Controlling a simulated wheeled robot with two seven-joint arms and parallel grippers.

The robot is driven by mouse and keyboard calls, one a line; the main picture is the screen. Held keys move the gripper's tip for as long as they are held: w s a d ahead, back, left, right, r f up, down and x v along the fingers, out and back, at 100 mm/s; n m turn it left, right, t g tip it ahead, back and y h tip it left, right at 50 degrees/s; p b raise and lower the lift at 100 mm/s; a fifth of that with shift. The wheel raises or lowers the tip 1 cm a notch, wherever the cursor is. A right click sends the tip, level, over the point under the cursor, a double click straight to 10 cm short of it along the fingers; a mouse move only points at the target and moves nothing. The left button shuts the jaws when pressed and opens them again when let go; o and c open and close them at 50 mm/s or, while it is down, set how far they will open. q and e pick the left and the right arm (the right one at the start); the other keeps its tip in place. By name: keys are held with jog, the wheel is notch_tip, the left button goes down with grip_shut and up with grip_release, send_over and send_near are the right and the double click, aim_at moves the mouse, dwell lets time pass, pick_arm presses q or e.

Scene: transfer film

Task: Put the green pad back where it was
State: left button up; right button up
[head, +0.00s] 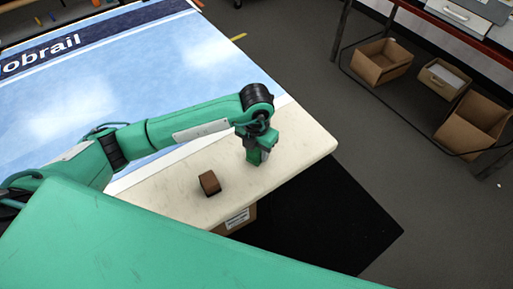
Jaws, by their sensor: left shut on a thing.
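My left gripper (258,155) points down over the bare pale end of the table, near its right corner. It is shut on a small green thing at its tip, which I take to be the green pad; its outline is hard to tell from my green gripper. I cannot tell whether it touches the tabletop. My right gripper is not in view.
A brown block (209,182) sits on the pale table (300,150), left of my left gripper and nearer the front edge. A blue printed sheet (190,60) covers the table's far part. A cardboard box (236,219) shows below the front edge. A black mat (335,220) lies on the floor. Boxes (381,61) stand on a rack at the right.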

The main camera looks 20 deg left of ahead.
pick_arm(q)
jog(key=shift+f, duration=0.1)
jog(key=o, duration=0.9)
jog(key=shift+o, duration=0.2)
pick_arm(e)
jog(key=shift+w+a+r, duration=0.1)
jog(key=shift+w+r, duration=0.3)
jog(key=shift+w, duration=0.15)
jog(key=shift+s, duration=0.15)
pick_arm(q)
notch_tip(320, 180, up, 4)
jog(key=shift+w+r, duration=0.1)
jog(key=shift+r, duration=0.1)
notch_tip(320, 180, up, 8)
jog(key=shift+b, duration=0.45)
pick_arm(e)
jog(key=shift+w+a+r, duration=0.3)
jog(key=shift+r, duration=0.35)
